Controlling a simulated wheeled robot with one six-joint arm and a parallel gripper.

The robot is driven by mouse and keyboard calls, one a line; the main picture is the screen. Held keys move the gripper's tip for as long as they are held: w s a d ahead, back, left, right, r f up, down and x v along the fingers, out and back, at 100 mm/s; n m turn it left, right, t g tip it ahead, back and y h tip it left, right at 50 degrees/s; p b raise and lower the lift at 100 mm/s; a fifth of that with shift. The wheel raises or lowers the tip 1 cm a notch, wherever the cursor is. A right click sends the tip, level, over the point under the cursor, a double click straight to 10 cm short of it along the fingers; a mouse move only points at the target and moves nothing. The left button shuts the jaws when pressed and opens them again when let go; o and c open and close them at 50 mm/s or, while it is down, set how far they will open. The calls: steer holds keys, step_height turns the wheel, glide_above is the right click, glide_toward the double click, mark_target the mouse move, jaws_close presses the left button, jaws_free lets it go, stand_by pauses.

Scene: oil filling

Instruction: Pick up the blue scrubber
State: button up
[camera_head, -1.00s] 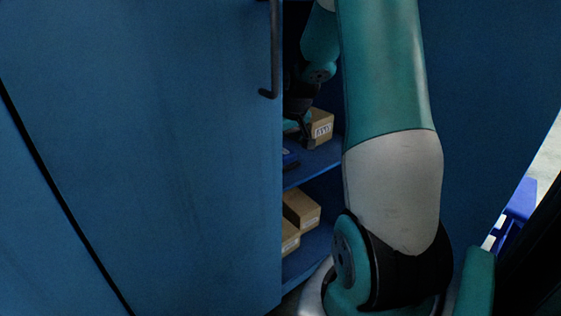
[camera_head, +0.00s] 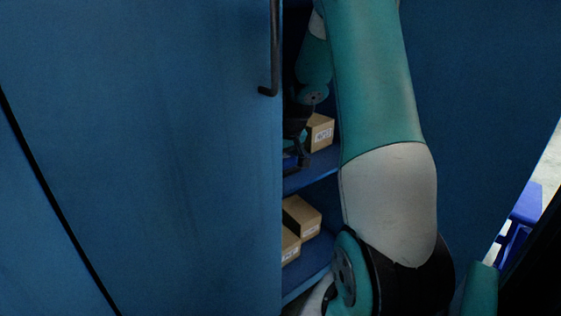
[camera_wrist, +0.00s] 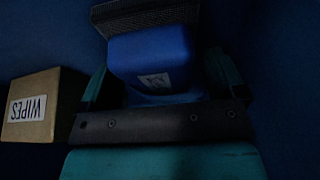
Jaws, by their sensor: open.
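The blue scrubber (camera_wrist: 150,52) shows in the upper middle of the wrist view, with a dark ribbed part on its far end and a small pale label on its blue body. My gripper (camera_wrist: 160,82) is open, with one teal finger on each side of the scrubber's near part. I cannot tell whether the fingers touch it. In the head view my gripper (camera_head: 298,158) is low over the upper shelf, partly hidden by the cabinet door.
A cardboard box marked WIPES (camera_wrist: 32,108) stands left of my gripper in the wrist view. In the head view, a box (camera_head: 320,132) is on the upper shelf (camera_head: 318,168) and boxes (camera_head: 301,215) sit below. The blue door (camera_head: 150,150) with its handle (camera_head: 272,60) bounds the opening.

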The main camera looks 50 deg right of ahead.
steer(key=shift+f, duration=0.15)
steer(key=c, duration=0.8)
step_height(320, 180, up, 11)
steer(key=p, duration=0.4)
steer(key=shift+f+p, duration=0.2)
steer(key=shift+p, duration=0.15)
steer(key=o, duration=0.3)
steer(key=shift+c, duration=1)
